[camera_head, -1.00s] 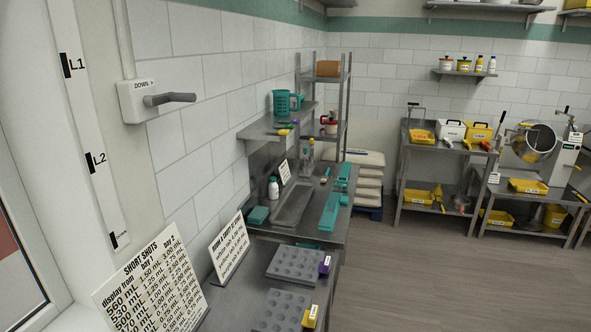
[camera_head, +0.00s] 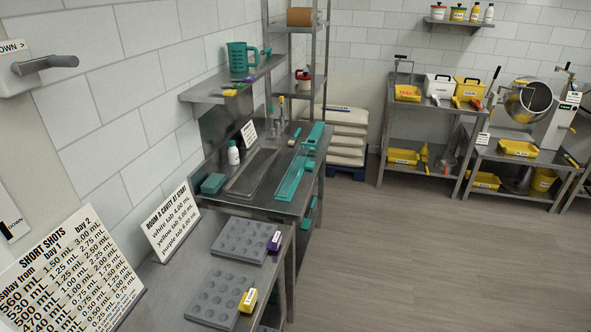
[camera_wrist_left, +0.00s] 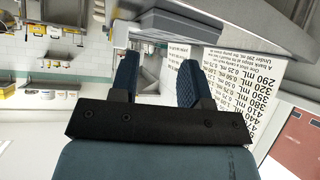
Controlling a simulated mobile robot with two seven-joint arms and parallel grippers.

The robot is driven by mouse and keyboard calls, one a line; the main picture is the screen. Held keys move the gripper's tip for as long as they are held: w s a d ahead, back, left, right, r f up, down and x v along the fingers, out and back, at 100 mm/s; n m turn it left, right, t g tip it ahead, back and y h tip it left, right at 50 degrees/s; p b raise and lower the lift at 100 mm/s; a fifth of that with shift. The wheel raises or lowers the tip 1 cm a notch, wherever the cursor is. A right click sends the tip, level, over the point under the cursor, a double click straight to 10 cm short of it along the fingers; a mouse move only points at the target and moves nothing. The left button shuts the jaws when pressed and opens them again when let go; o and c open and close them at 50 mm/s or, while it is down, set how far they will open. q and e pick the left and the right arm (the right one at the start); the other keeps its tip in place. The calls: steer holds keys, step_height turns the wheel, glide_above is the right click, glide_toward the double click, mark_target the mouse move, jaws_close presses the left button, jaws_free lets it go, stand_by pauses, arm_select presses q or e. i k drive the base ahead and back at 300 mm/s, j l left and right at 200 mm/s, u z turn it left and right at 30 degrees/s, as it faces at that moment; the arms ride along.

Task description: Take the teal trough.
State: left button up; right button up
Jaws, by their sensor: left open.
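A long teal trough (camera_head: 291,176) lies on the steel bench along the left wall, near the bench's right edge. Another teal piece (camera_head: 314,136) sits at its far end; I cannot tell whether they touch. My left gripper (camera_wrist_left: 157,76) shows only in the left wrist view, its two dark blue fingers apart with nothing between them. The trough is not recognisable in that view. Neither gripper shows in the head view.
The steel bench (camera_head: 236,203) also holds a sink basin, a white bottle (camera_head: 233,153) and a teal block (camera_head: 213,184). Nearer are grey moulds (camera_head: 240,241) and sign boards (camera_head: 171,222). A wall shelf holds a teal jug (camera_head: 238,57). The floor (camera_head: 400,250) to the right is clear.

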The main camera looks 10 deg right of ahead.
mark_target(287, 187)
steer(key=i+l+u, duration=0.3)
steer(key=l, duration=0.75)
steer(key=l+u, duration=0.35)
steer(key=l, duration=0.7)
steer(key=i+l+u, duration=0.1)
steer(key=l, duration=0.25)
steer(key=i+l+u, duration=0.1)
steer(key=l, duration=0.25)
steer(key=l+u, duration=0.15)
steer(key=l, duration=0.25)
steer(key=i+l+u, duration=0.1)
steer(key=l, duration=0.25)
steer(key=i+l+u, duration=0.1)
steer(key=i+l, duration=0.15)
steer(key=i+l+u, duration=0.15)
steer(key=l, duration=0.3)
